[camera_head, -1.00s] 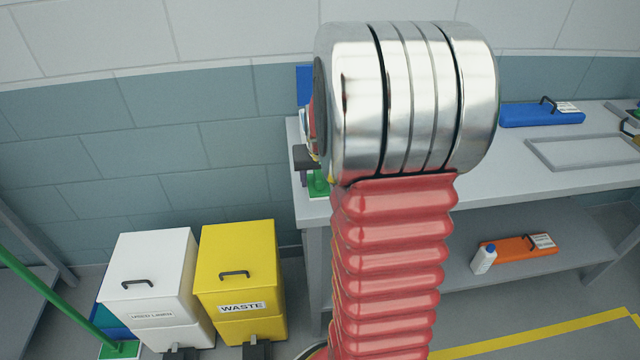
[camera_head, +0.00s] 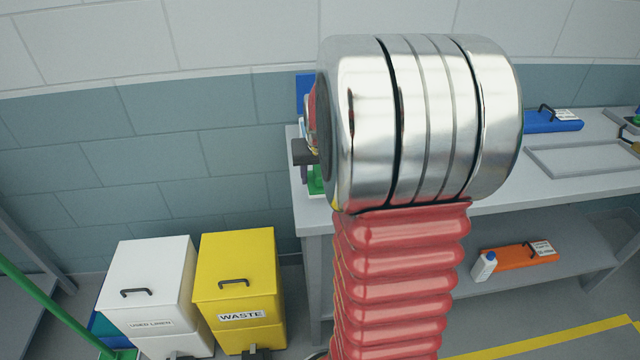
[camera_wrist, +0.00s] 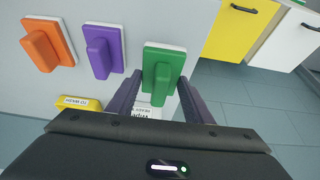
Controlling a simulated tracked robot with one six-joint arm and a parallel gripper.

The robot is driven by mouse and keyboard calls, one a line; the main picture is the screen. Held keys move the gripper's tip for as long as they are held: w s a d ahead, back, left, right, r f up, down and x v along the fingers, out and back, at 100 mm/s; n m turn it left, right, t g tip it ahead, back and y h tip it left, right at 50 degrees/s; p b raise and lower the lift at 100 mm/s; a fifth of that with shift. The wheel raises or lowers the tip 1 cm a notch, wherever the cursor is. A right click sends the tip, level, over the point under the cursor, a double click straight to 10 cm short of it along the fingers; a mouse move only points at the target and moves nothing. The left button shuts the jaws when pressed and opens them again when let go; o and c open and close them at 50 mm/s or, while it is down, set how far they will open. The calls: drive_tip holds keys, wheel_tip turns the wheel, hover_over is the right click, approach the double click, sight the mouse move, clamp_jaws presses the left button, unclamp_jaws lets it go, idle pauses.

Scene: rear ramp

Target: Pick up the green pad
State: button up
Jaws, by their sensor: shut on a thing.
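The green pad (camera_wrist: 164,66) has a raised green handle and a white underside. In the wrist view it is at the upper middle, with its far edge near the bench edge. My gripper (camera_wrist: 160,88) is shut on its handle, one dark finger on each side. I cannot tell whether the pad touches the bench. In the head view a bit of green (camera_head: 316,181) shows beside my arm at the bench's left end, and my arm hides most of the gripper.
A purple pad (camera_wrist: 104,50) and an orange pad (camera_wrist: 48,45) lie left of the green one. Yellow (camera_head: 238,290) and white (camera_head: 148,290) bins stand left of the bench (camera_head: 500,230).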

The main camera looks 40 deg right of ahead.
sight(315, 170)
wheel_tip(315, 170, up, 6)
drive_tip(key=shift+r, duration=0.1)
idle(0.5)
drive_tip(key=o, duration=0.5)
drive_tip(key=c, duration=0.4)
drive_tip(key=shift+w+a+f, duration=0.2)
drive_tip(key=shift+a, duration=0.1)
drive_tip(key=w+a+f+n+y, duration=0.1)
drive_tip(key=w+a+f+n, duration=0.1)
drive_tip(key=a, duration=0.8)
drive_tip(key=w+a+f+n, duration=0.2)
drive_tip(key=w+a+f, duration=0.3)
drive_tip(key=a, duration=0.5)
drive_tip(key=w+a+f+n+y, duration=0.1)
drive_tip(key=a+f, duration=0.4)
drive_tip(key=a, duration=0.5)
drive_tip(key=shift+w+a+f+n+t+y, duration=0.3)
drive_tip(key=shift+w+a+n+t, duration=0.1)
drive_tip(key=shift+w+n, duration=0.65)
drive_tip(key=shift+w, duration=0.1)
